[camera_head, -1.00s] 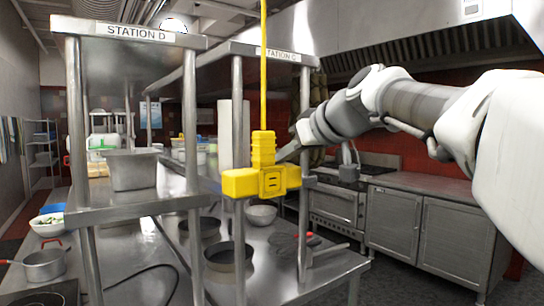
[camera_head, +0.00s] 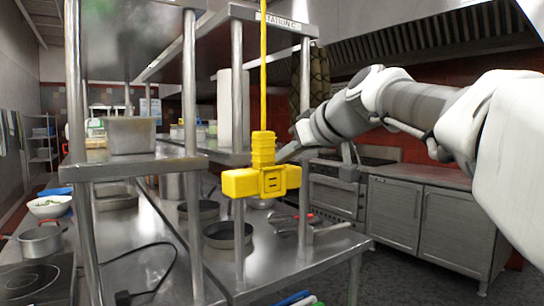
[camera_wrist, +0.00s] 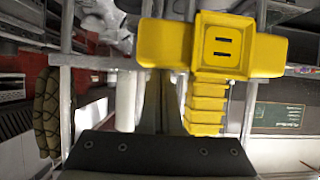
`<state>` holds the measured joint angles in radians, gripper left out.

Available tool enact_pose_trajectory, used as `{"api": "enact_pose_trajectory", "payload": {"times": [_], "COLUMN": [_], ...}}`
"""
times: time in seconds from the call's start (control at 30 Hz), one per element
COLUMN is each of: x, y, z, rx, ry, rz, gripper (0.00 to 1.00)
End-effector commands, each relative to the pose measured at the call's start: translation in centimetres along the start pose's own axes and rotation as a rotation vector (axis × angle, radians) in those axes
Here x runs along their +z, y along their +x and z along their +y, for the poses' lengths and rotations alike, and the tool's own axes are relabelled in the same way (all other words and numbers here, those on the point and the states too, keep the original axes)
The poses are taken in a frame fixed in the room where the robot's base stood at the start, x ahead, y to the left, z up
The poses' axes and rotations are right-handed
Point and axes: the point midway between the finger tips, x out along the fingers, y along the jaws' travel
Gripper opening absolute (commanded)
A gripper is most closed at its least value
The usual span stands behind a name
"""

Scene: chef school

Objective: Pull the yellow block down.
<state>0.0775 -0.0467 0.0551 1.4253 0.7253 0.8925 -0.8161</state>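The yellow block (camera_head: 262,182) is a wide cross-shaped piece with a slotted face and ribbed neck. It hangs upright from a yellow cord (camera_head: 263,70) coming from above. My gripper (camera_head: 279,158) reaches in from the right, its grey tip against the ribbed neck; it appears shut on the block, though the contact is partly hidden.
A steel shelf rack (camera_head: 140,167) with upright posts stands close at left, holding a metal pan (camera_head: 131,135). A steel counter (camera_head: 160,230) below carries round pans and a saucepan (camera_head: 41,241). Steel cabinets (camera_head: 420,215) line the right; floor is open between.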

Motion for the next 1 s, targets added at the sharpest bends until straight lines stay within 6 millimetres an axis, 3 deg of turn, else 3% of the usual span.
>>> {"api": "enact_pose_trajectory", "payload": {"times": [0.03,0.2,0.63,1.0], "x": [1.2,2.5,2.7,5.9], "y": [0.6,1.3,1.3,3.0], "z": [0.0,0.0,0.0,0.0], "rx": [-0.003,-0.002,-0.002,-0.002], "ry": [0.001,0.001,0.001,0.001], "rz": [-0.006,-0.006,-0.005,-0.005], "gripper": [0.00,0.00,0.00,0.00]}}
